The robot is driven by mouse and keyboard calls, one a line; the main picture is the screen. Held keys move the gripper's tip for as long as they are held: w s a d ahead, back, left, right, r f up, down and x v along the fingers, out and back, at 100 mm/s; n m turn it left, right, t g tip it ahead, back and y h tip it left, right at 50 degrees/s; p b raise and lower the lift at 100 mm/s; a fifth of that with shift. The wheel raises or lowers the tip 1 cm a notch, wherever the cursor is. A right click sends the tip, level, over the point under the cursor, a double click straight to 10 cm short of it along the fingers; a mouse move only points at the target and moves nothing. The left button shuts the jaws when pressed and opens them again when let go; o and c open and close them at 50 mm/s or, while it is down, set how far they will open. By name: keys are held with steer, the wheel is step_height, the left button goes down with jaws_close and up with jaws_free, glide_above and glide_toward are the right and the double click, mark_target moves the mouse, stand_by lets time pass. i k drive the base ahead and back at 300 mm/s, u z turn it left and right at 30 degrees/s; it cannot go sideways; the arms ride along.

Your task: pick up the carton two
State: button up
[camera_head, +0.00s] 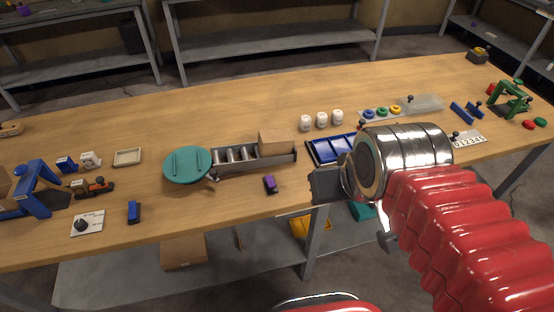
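A brown carton (276,141) sits on the far right part of a grey roller conveyor on the table. A second brown carton (183,251) lies on the lower shelf under the table. Part of another brown box (6,184) shows at the left edge by a blue frame. I see no label telling which is carton two. My gripper (322,186) is a dark block at the end of my red and chrome arm, near the table's front edge, right of and nearer than the conveyor carton. Its fingers cannot be made out, and it appears apart from the cartons.
A green round turntable (187,164) adjoins the conveyor (252,161). A purple block (270,184) lies in front of it. White jars (322,120) and a blue tray (328,149) stand to the right. The table's back middle (210,115) is clear.

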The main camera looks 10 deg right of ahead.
mark_target(285, 148)
steer(key=k, duration=0.85)
steer(key=u, duration=1.25)
steer(key=i, duration=1)
